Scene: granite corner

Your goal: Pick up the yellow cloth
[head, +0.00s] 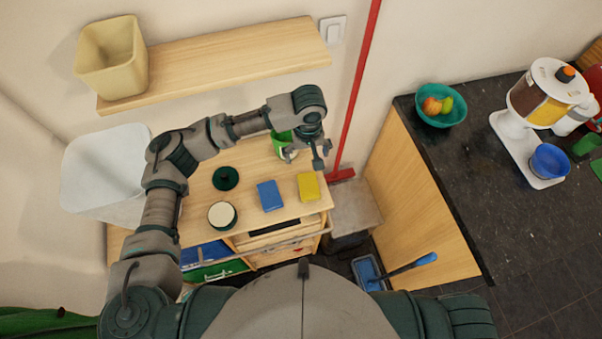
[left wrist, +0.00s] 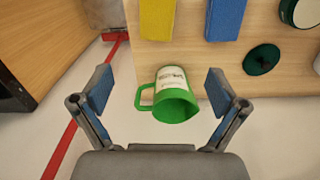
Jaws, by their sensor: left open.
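The yellow cloth (head: 308,186) lies flat on the wooden table top, near its right edge and right of a blue cloth (head: 270,195). In the left wrist view the yellow cloth (left wrist: 157,18) is cut off by the top edge. My left gripper (head: 307,156) is open and empty, above the back of the table and farther back than the yellow cloth. In the left wrist view, the gripper's two fingers (left wrist: 160,88) are wide apart, with a green and white mug (left wrist: 172,95) seen between them. My right gripper is not in view.
The mug (head: 282,143) stands at the table's back edge, partly hidden by my arm. A dark green lid (head: 226,178) and a round cream-topped container (head: 222,215) are on the left. A red pole (head: 356,90) stands right of the table. A wooden shelf (head: 225,60) is above.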

